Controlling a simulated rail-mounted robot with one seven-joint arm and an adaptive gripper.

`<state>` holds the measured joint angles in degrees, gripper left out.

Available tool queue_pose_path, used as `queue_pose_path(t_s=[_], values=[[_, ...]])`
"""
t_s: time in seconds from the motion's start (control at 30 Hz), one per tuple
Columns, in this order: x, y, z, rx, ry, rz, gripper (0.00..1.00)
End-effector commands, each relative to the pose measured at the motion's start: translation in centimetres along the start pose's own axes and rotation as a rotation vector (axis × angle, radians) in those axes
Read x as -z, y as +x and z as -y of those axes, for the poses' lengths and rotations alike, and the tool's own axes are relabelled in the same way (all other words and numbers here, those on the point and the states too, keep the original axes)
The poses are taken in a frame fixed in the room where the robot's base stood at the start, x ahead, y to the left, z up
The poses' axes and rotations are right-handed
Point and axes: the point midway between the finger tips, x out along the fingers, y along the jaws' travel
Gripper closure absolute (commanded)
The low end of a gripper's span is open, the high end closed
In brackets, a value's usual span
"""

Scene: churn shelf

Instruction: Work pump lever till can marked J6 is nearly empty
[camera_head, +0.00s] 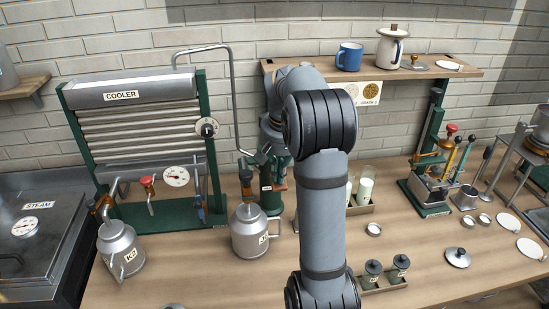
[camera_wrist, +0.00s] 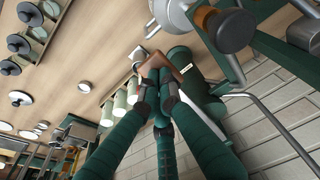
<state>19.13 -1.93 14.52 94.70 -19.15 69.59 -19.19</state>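The green pump (camera_head: 271,196) stands on the bench behind a grey metal can (camera_head: 250,232). That can's small tag is hard to read, perhaps J6. Another grey can (camera_head: 121,250), tagged what looks like K2, stands to the left below the cooler. My gripper (camera_wrist: 160,84) points down beside the pump, mostly behind my arm in the head view. In the wrist view its fingers come together on a brown grip (camera_wrist: 158,66), seemingly the pump lever's, next to the green pump body (camera_wrist: 188,68). The lever's rod is mostly hidden. The liquid level in the cans is not visible.
A cooler (camera_head: 140,140) with a bent steel pipe (camera_head: 231,90) stands at the left. A crate (camera_head: 362,206) with milk bottles is right of my arm. A green-based press (camera_head: 432,180) stands at the right.

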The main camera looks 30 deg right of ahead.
Motion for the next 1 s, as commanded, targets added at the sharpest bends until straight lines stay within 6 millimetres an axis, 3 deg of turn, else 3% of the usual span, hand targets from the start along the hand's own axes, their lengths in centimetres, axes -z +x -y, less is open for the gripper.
queue_pose_path(t_s=[0.03, 0.33, 0.57, 1.0], values=[[-0.3, 1.1, 0.0, 0.001, 0.001, 0.005, 1.00], [-0.9, 4.1, 0.0, 0.000, 0.001, 0.005, 1.00], [-0.4, 1.8, 0.0, 0.000, 0.001, 0.003, 1.00], [1.2, -5.8, 0.0, -0.001, 0.000, 0.001, 1.00]])
